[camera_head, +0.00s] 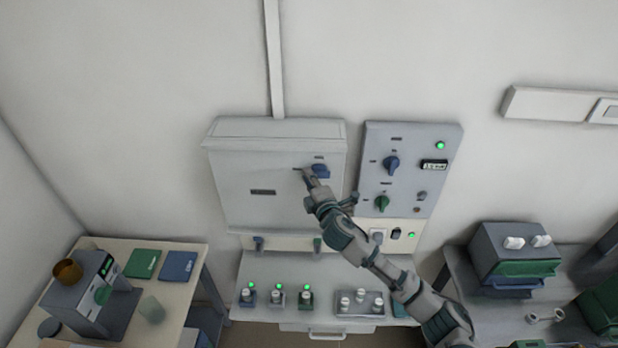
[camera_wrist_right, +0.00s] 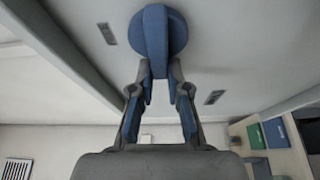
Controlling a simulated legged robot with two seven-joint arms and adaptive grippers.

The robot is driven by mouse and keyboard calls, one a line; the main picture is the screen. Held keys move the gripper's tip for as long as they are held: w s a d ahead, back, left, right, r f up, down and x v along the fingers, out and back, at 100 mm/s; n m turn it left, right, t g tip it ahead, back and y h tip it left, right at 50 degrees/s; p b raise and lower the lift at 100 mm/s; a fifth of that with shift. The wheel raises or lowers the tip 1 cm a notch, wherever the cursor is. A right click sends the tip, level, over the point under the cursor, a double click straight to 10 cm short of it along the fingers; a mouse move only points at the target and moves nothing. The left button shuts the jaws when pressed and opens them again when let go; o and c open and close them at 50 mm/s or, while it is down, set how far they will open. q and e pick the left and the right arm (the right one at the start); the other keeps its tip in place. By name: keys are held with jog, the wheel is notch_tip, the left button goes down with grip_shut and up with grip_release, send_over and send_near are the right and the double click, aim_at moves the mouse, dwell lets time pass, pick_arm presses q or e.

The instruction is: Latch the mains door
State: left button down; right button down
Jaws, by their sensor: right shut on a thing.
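The mains door (camera_head: 262,185) is the front of a light grey box on the wall, and it appears closed in the head view. A blue latch knob (camera_head: 320,169) sits at its upper right, and it fills the top middle of the right wrist view (camera_wrist_right: 157,32). My right gripper (camera_head: 308,176) reaches up to the knob from below right. In the right wrist view its two fingers (camera_wrist_right: 160,78) are shut on the lower end of the knob's grip bar. The knob's far side is hidden in the wrist view. My left gripper is not in view.
Right of the box is a grey panel (camera_head: 411,165) with blue and green knobs. Below stands a bench (camera_head: 262,270) with small lit units. Side tables carry a coffee-machine-like device (camera_head: 92,292) at left and a grey-green box (camera_head: 514,255) at right.

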jog(key=shift+w+d+f+h, duration=0.1)
jog(key=shift+f+h, duration=0.1)
jog(key=shift+h, duration=0.1)
jog(key=c, duration=1.1)
grip_release()
jog(key=shift+w, duration=0.1)
jog(key=shift+c, duration=0.2)
jog(key=shift+w, duration=0.15)
jog(key=v, duration=1.2)
